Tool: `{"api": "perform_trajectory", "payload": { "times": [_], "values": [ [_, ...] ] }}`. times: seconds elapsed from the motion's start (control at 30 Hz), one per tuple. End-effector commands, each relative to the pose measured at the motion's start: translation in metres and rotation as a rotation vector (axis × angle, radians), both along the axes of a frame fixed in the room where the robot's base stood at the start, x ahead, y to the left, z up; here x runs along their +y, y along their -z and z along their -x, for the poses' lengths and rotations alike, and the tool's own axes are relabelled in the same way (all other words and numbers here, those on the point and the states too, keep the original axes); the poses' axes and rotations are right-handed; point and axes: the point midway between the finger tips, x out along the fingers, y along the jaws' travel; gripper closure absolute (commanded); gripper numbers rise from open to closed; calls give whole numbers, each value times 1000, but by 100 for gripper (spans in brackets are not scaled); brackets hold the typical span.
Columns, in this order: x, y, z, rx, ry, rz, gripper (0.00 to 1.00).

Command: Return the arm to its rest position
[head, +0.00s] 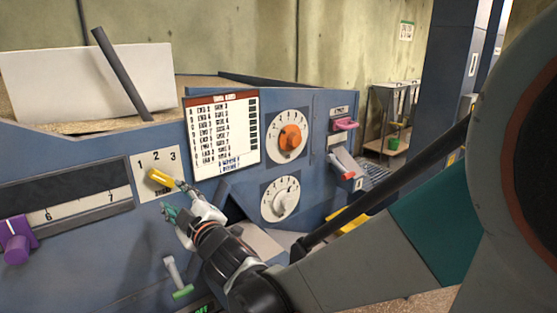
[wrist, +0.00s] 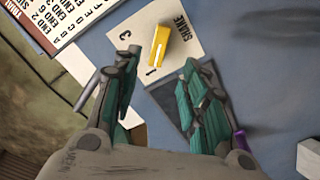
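My gripper (head: 176,198) is raised in front of the blue machine panel (head: 95,245), close to a yellow knob (head: 159,178) on a white plate marked 1, 2, 3. In the wrist view its two fingers (wrist: 158,62) are spread apart with nothing between them. The yellow knob (wrist: 160,44) shows just beyond the fingertips in that view, with the SHAKE plate around it; I cannot tell whether a finger touches it. My arm (head: 375,245) reaches in from the right, bent across the lower right of the head view.
A purple slider (head: 15,240) is at the far left. An orange dial (head: 290,137) and a white dial (head: 281,198) sit right of the printed chart (head: 222,130).

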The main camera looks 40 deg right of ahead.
Motion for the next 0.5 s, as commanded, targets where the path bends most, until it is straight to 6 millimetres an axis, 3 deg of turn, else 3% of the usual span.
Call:
{"api": "perform_trajectory", "payload": {
  "times": [0.5],
  "values": [
    [-2,3,10,8,6,-8,60]
  ]
}}
